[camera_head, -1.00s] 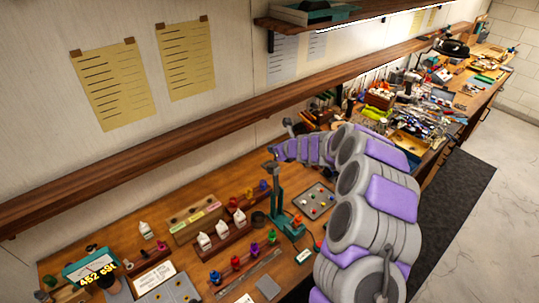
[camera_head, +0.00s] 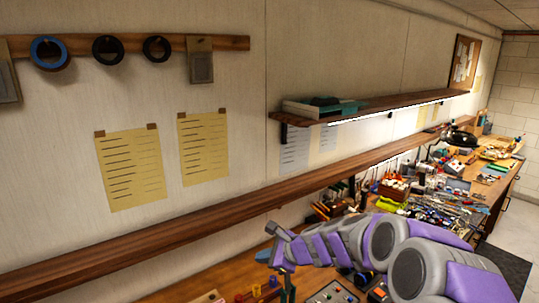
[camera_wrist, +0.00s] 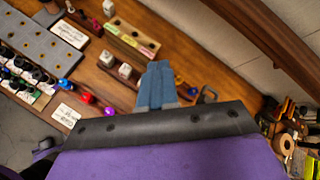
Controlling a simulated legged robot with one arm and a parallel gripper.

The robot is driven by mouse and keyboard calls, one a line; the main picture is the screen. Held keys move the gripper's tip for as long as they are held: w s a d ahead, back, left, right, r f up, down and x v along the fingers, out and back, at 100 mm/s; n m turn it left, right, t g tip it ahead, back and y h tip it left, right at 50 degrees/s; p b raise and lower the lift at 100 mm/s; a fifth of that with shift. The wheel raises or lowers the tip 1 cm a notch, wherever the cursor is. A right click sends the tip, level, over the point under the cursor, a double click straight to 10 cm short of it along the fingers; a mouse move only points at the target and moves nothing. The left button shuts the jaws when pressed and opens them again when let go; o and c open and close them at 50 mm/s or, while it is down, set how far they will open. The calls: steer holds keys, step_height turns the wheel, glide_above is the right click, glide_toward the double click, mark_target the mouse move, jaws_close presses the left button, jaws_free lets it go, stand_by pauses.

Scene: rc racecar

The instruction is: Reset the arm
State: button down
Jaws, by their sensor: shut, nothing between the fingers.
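My arm, purple and grey, reaches in from the lower right of the head view and bends left over the workbench (camera_head: 215,283). My gripper (camera_head: 264,256) is at its far end, small and partly hidden there. In the wrist view, my gripper (camera_wrist: 156,72) shows as two blue fingers pressed together with nothing between them. They point down toward the bench top and appear apart from the items on it.
Small bottles and wooden racks (camera_wrist: 130,38) lie beyond the fingers, with a grey tray (camera_wrist: 38,40) at left. A long wooden shelf (camera_head: 180,220) runs along the wall behind the arm. Tools crowd the bench (camera_head: 440,208) at right.

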steer(key=s+f+n+g+h+b, duration=0.1)
steer(key=s+f+n+g+b, duration=0.25)
steer(key=s, duration=0.65)
steer(key=s+f+n+g+h+b, duration=0.1)
steer(key=s+f+n+b, duration=0.25)
steer(key=s+n, duration=0.5)
steer(key=s+d+f+n+g+h+b, duration=0.1)
steer(key=s+d+f+n+h+b, duration=0.1)
steer(key=s+d, duration=0.3)
steer(key=s+d+f+n+g+h+b, duration=0.1)
steer(key=s+d+f+b, duration=0.3)
steer(key=s, duration=0.8)
steer(key=s+d+f+n+g+h+b, duration=0.1)
steer(key=s+d+f+n+h+b, duration=0.2)
steer(key=s, duration=0.5)
steer(key=d+f+n, duration=0.1)
steer(key=d+f, duration=0.1)
steer(key=d, duration=0.1)
steer(key=shift+s+d+h, duration=0.15)
steer(key=shift+d+h, duration=0.05)
steer(key=shift+h, duration=0.2)
